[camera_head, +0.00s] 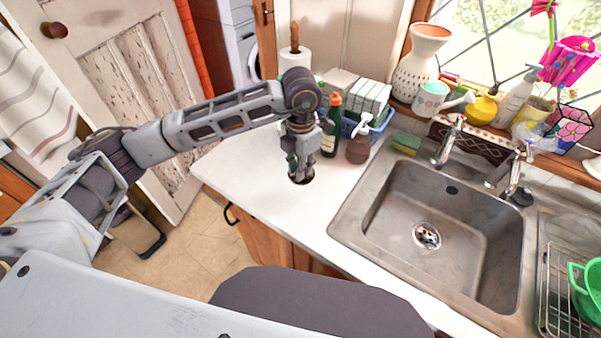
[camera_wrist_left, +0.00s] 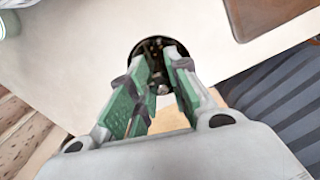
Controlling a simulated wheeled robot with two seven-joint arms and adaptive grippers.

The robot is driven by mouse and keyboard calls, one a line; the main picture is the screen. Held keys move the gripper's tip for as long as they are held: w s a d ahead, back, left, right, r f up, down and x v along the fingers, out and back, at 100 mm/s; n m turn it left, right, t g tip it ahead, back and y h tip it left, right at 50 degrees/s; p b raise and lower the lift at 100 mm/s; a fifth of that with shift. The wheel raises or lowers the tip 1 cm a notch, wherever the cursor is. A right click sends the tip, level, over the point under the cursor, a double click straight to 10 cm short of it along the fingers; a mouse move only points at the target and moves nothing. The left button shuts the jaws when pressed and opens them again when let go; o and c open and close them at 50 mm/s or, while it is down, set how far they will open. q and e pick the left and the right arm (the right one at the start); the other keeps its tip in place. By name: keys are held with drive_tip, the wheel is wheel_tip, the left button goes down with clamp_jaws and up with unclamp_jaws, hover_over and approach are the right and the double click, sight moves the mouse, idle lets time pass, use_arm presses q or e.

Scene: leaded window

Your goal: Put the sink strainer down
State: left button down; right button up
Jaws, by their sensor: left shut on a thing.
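The sink strainer (camera_head: 302,178) is a small dark round piece at the tip of my left gripper (camera_head: 300,168), over the white counter left of the sink. In the left wrist view the strainer (camera_wrist_left: 141,47) shows as a dark disc with a metallic middle. My left gripper (camera_wrist_left: 162,66) points down and is shut on it, its green-padded fingers close together. I cannot tell whether the strainer touches the counter. The fingers hide part of it. My right gripper is not in view.
The counter (camera_head: 245,175) is clear around the gripper. A dark green bottle (camera_head: 329,138), a soap dispenser (camera_head: 358,150) and a blue basket (camera_head: 376,121) stand just behind. The steel sink (camera_head: 390,210) is to the right, with a drain (camera_head: 427,236) in its basin.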

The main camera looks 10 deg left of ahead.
use_arm(q)
wheel_tip(320, 180, down, 4)
drive_tip(key=shift+r+p, duration=0.25)
drive_tip(key=shift+p, duration=0.05)
drive_tip(key=shift+f, duration=0.4)
drive_tip(key=shift+f, duration=0.1)
drive_tip(key=shift+f+p, duration=0.35)
drive_tip(key=shift+f, duration=1.45)
drive_tip(key=shift+f, duration=0.15)
drive_tip(key=c, duration=1.3)
unclamp_jaws()
drive_tip(key=shift+c, duration=0.2)
